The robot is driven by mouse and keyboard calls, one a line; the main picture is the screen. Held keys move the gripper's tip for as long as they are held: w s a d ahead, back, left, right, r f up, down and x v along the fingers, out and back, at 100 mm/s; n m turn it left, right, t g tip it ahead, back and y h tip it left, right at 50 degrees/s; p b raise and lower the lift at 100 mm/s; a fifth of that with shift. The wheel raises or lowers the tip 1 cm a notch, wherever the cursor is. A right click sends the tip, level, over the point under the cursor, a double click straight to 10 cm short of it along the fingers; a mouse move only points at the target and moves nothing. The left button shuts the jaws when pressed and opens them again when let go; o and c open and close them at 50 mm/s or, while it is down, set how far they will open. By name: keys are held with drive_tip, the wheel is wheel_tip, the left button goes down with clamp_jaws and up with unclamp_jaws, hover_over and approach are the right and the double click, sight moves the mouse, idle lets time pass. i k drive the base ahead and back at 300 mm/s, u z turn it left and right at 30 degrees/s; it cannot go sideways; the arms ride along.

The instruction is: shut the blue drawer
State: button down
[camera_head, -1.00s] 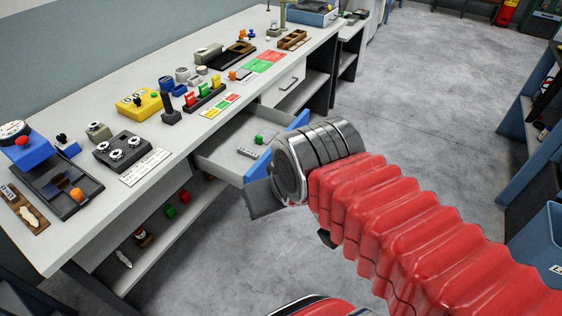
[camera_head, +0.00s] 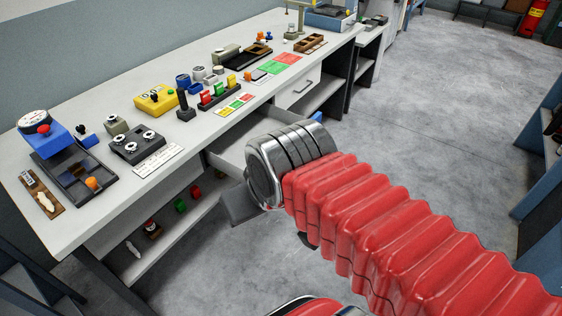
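The blue drawer stands open under the front of the grey bench. Its pale interior (camera_head: 238,133) shows, but my arm covers nearly all of its blue front. A small blue piece of the front (camera_head: 318,117) shows above my metal wrist. My gripper (camera_head: 240,206) is at the drawer's near end, in front of it in the picture. Only one dark grey part of the gripper shows below the wrist. I cannot tell whether it touches the drawer or how its fingers stand.
The bench top (camera_head: 100,205) holds switches, a yellow box (camera_head: 158,98) and a blue-topped device (camera_head: 45,137). A white drawer (camera_head: 299,88) beside the blue one is shut. A lower shelf (camera_head: 165,235) holds small items. Grey floor (camera_head: 435,110) is clear to the right.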

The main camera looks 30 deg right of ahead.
sight(226, 153)
drive_tip(key=i, duration=1)
drive_tip(key=u, duration=0.05)
